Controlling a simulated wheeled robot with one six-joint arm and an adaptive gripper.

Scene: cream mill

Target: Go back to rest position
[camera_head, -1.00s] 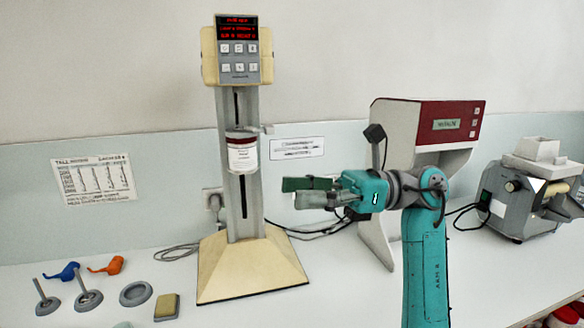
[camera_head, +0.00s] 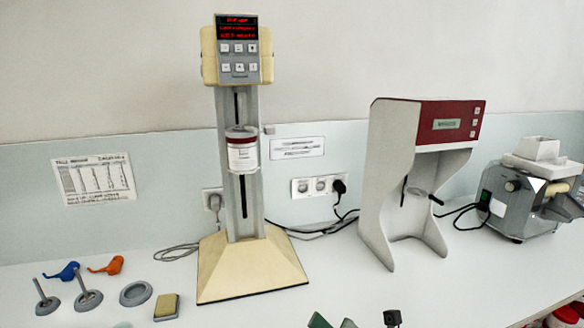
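My gripper (camera_head: 333,321) shows only as small tips at the bottom edge of the head view, in front of the bench and right of the tall cream mill.
A white and red machine (camera_head: 400,180) stands right of the mill, and a grey machine (camera_head: 515,200) at the far right. A blue item (camera_head: 63,272), an orange item (camera_head: 107,266), a grey ring (camera_head: 135,293) and a sponge-like block (camera_head: 167,306) lie at left.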

